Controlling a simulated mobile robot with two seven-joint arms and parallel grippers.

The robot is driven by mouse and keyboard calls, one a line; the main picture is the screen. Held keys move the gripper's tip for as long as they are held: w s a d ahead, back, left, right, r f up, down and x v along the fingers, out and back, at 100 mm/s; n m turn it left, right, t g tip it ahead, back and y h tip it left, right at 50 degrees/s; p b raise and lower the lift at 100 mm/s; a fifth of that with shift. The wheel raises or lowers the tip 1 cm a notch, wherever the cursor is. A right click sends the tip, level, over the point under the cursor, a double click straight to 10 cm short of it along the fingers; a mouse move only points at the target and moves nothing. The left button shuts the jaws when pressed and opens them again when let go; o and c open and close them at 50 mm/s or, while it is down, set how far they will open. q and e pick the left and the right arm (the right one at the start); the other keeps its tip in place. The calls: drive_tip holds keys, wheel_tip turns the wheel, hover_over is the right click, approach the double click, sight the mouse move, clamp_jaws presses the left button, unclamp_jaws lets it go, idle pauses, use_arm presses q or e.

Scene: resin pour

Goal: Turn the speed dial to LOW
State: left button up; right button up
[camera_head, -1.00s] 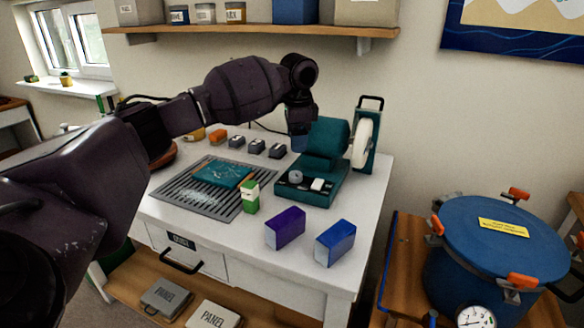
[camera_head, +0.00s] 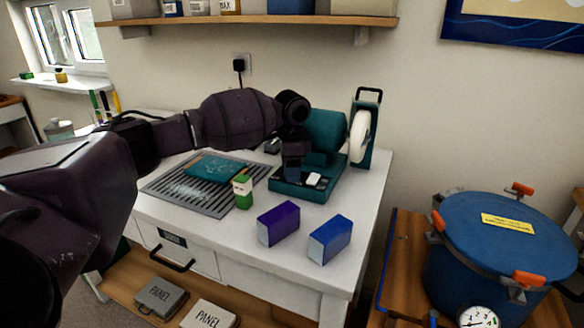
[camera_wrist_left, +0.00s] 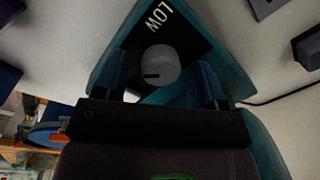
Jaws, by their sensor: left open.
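The speed dial (camera_wrist_left: 160,66) is a round grey knob with a dark pointer line, on the black panel of a teal machine. The white word LOW (camera_wrist_left: 158,15) is printed on the panel beyond it. In the left wrist view the pointer line lies toward the left of the knob. My left gripper (camera_wrist_left: 165,80) is open, with one finger on each side of the dial; I cannot tell if they touch it. My right gripper is out of view.
Purple (camera_head: 279,224) and blue (camera_head: 330,239) boxes and a small green-and-white box (camera_head: 242,192) stand in front. A slotted grille (camera_head: 185,194) with a teal board lies left. A blue pressure pot (camera_head: 490,245) stands right.

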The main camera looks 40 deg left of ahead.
use_arm(q)
drive_tip(key=shift+c, duration=0.7)
drive_tip(key=c, duration=0.8)
